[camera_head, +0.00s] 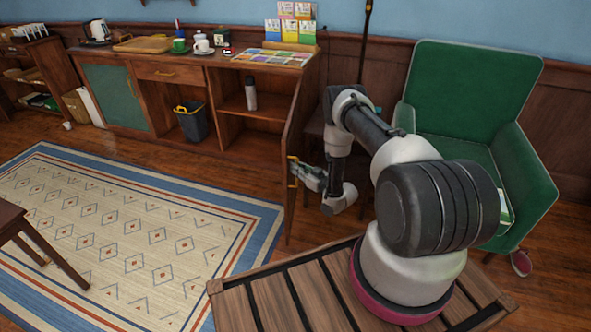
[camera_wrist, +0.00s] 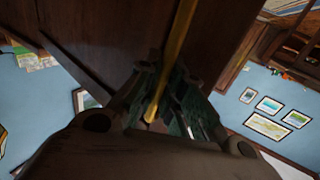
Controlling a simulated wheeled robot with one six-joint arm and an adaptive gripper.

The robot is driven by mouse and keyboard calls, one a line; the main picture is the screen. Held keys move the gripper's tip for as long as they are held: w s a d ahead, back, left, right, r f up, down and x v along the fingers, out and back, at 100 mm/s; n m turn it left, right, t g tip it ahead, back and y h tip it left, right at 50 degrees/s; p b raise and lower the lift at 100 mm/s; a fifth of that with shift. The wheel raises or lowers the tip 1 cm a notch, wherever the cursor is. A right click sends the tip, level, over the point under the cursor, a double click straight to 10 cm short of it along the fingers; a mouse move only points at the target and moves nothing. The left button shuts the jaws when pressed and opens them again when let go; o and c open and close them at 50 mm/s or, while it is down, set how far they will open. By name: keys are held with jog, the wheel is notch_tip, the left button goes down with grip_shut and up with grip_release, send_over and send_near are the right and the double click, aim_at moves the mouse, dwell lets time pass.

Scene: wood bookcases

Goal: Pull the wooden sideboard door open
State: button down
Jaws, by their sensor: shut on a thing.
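The wooden sideboard (camera_head: 205,62) stands along the back wall. Its right-hand door (camera_head: 293,165) stands swung well out from the front, seen nearly edge-on, and the compartment behind it shows a shelf. My gripper (camera_head: 296,176) is at the door's front edge, at the handle. In the wrist view, the brass bar handle (camera_wrist: 180,50) runs between the fingers of my gripper (camera_wrist: 165,105), which are shut on it. The dark door panel (camera_wrist: 120,35) fills the top of that view.
A green armchair (camera_head: 470,85) stands right of my arm. A patterned rug (camera_head: 130,235) covers the floor at left, with a wooden table or stool (camera_head: 30,240) on it. A grey bin (camera_head: 192,122) and a bottle (camera_head: 251,93) are inside the sideboard.

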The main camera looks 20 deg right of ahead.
jog(key=shift+s+a+f, duration=0.15)
jog(key=c, duration=1.5)
grip_release()
jog(key=shift+c, duration=0.2)
jog(key=v, duration=1.2)
